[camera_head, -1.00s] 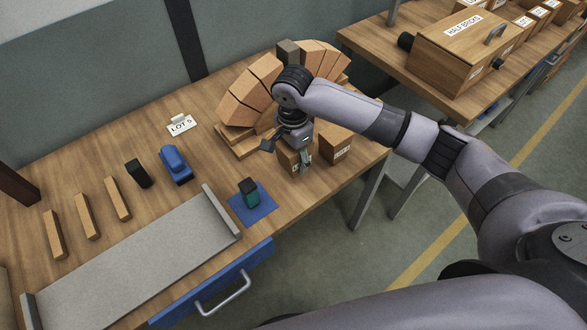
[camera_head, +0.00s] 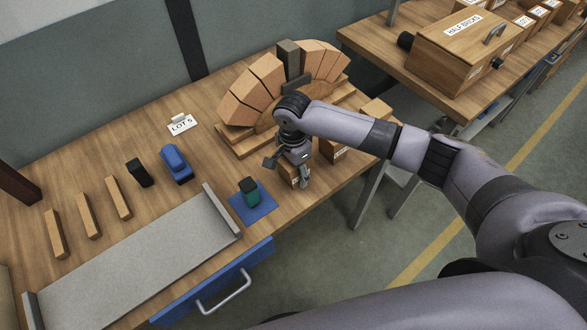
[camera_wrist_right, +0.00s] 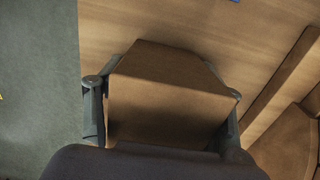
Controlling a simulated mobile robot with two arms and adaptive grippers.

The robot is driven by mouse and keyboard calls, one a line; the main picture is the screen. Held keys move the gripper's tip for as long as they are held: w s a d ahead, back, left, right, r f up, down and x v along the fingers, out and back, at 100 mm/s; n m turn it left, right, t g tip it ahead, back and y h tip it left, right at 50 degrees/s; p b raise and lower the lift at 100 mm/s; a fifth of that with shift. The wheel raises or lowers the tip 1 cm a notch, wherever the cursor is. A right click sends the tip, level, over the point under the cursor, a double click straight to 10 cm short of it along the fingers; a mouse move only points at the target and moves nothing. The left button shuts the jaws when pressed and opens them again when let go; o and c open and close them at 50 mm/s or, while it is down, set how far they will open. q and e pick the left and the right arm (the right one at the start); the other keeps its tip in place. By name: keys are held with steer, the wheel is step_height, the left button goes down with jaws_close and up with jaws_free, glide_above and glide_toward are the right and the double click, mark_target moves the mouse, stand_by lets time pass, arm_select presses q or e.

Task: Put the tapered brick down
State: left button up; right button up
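The tapered brick (camera_wrist_right: 165,100) is brown and fills the middle of the right wrist view, with one finger against each side. My right gripper (camera_head: 288,174) is shut on it over the right part of the bench, in front of the brick arch (camera_head: 262,88). In the head view the gripper and wrist largely hide the brick, and a labelled brown face shows below them. I cannot tell whether the brick touches the bench top. My left gripper is not in view.
A labelled box (camera_head: 332,150) stands close right of the gripper. A blue mat (camera_head: 262,208) with a dark green item (camera_head: 249,190) lies to the left. The bench's front edge is near. A grey tray (camera_head: 130,265), a blue item (camera_head: 176,163) and loose wooden strips are further left.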

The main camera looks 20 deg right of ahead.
steer(key=o, duration=0.3)
steer(key=shift+o, duration=0.2)
step_height(320, 180, up, 12)
steer(key=shift+r+b, duration=0.15)
steer(key=shift+b, duration=0.45)
